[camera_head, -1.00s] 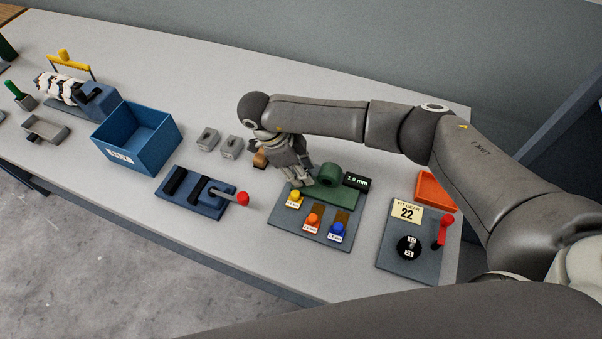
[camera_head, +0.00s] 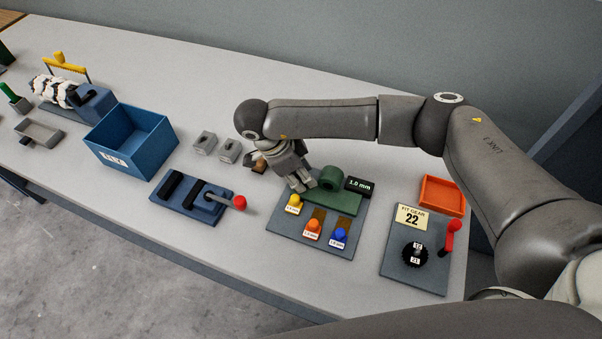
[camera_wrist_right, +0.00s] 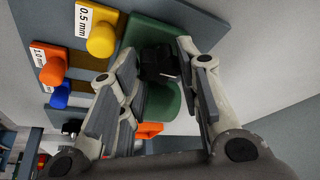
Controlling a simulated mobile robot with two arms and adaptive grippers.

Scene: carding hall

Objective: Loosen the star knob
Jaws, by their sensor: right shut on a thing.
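The black star knob (camera_wrist_right: 158,64) shows in the right wrist view, between the two fingers of my right gripper (camera_wrist_right: 160,78), against the green block (camera_wrist_right: 146,32). My right gripper (camera_head: 305,183) is shut on it and hides the knob in the head view. There the gripper reaches down at the left side of the green block (camera_head: 330,198), which has a round barrel and a black "1.0 mm" sign (camera_head: 359,185). My left gripper is not in view.
The grey board (camera_head: 282,228) carries yellow (camera_head: 295,200), orange (camera_head: 314,226) and blue (camera_head: 341,235) knobs. To the right stand a gear plate (camera_head: 400,273) with a red handle and an orange tray (camera_head: 442,212). To the left are a blue clamp fixture (camera_head: 170,199) and a blue bin (camera_head: 150,160).

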